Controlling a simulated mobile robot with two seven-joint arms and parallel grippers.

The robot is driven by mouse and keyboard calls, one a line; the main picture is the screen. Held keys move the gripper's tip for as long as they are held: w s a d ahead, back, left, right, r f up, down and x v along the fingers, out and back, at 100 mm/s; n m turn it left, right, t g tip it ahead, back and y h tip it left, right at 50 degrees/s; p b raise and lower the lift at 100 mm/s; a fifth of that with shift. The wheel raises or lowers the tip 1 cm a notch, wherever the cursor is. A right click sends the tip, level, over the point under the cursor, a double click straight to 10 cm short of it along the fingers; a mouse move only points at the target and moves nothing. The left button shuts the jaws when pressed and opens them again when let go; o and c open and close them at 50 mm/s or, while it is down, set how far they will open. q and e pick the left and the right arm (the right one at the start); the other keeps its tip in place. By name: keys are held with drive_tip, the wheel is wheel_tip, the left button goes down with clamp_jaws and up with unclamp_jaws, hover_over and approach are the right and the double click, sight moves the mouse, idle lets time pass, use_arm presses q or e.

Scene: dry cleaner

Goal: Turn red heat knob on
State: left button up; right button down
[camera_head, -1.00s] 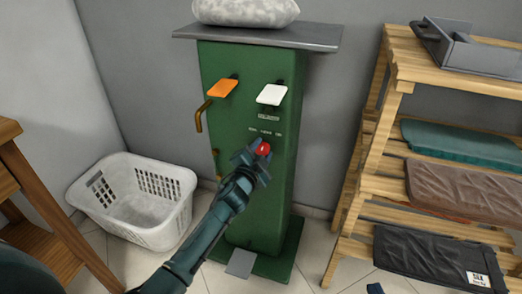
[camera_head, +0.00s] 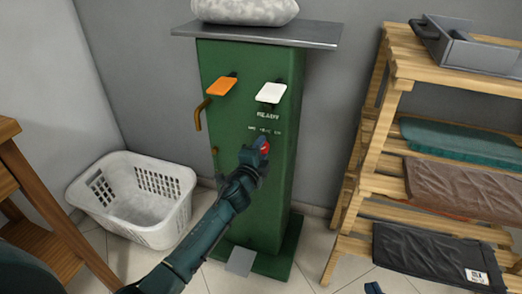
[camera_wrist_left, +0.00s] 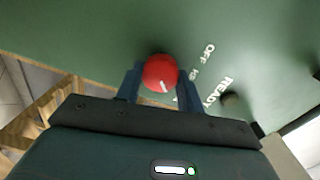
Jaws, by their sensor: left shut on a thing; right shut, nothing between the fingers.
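The red heat knob (camera_head: 265,147) is on the front of the green press cabinet (camera_head: 240,190), below small white lettering. My left gripper (camera_head: 258,149) is at the knob with its fingers shut on it.
An orange paddle (camera_head: 221,86) and a white paddle (camera_head: 270,93) stick out above the knob. A brass handle (camera_head: 201,114) is on the cabinet's left side. A white basket (camera_head: 150,235) stands at left, and a wooden shelf (camera_head: 345,215) with folded garments at right.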

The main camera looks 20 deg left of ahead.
use_arm(q)
drive_tip(key=shift+f, duration=0.15)
drive_tip(key=o, duration=1)
use_arm(e)
drive_tip(key=shift+r, duration=0.1)
use_arm(q)
drive_tip(key=s, duration=0.4)
drive_tip(key=s+p, duration=0.1)
drive_tip(key=s, duration=0.3)
drive_tip(key=s+r+p, duration=0.1)
drive_tip(key=s, duration=0.4)
drive_tip(key=shift+s+a, duration=0.1)
drive_tip(key=shift+a, duration=0.1)
use_arm(e)
drive_tip(key=shift+s+d+r+m+g, duration=0.25)
drive_tip(key=shift+s+r+m+g, duration=0.15)
drive_tip(key=shift+s+g, duration=0.1)
use_arm(q)
drive_tip(key=shift+p, duration=0.3)
use_arm(e)
drive_tip(key=shift+w, duration=0.1)
